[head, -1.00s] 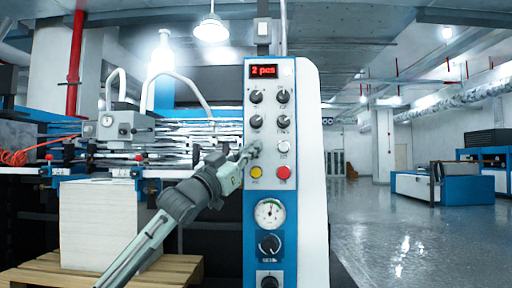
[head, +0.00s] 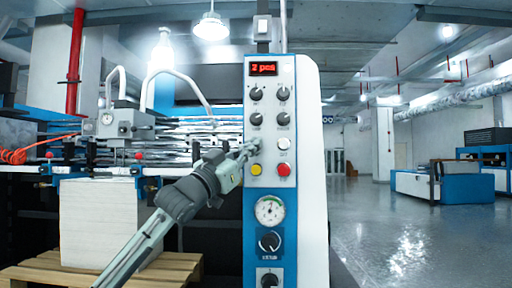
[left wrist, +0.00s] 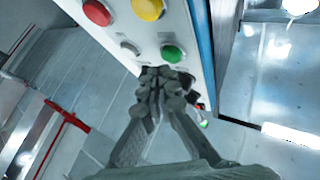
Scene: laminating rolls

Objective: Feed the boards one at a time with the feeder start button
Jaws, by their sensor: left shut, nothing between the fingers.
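The control panel (head: 270,185) stands upright with a red-lit display (head: 263,69) that seems to read "2 pcs". The left wrist view shows a green button (left wrist: 172,53) beside a pale button (left wrist: 130,49), with red and yellow buttons above. My left gripper (head: 253,147) is shut and empty, its fingertips at the panel. In the left wrist view, the fingertips (left wrist: 163,76) are right at the green button's edge. I cannot tell whether they touch it. In the head view they hide the green button. A white board stack (head: 98,225) stands at left. My right gripper is out of view.
The stack rests on a wooden pallet (head: 180,268). The panel also has a pale button (head: 284,144), a yellow button (head: 256,169), a red button (head: 283,170), several knobs and a gauge (head: 269,209). Feeder hoses (head: 185,85) hang at left. The floor at right is open.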

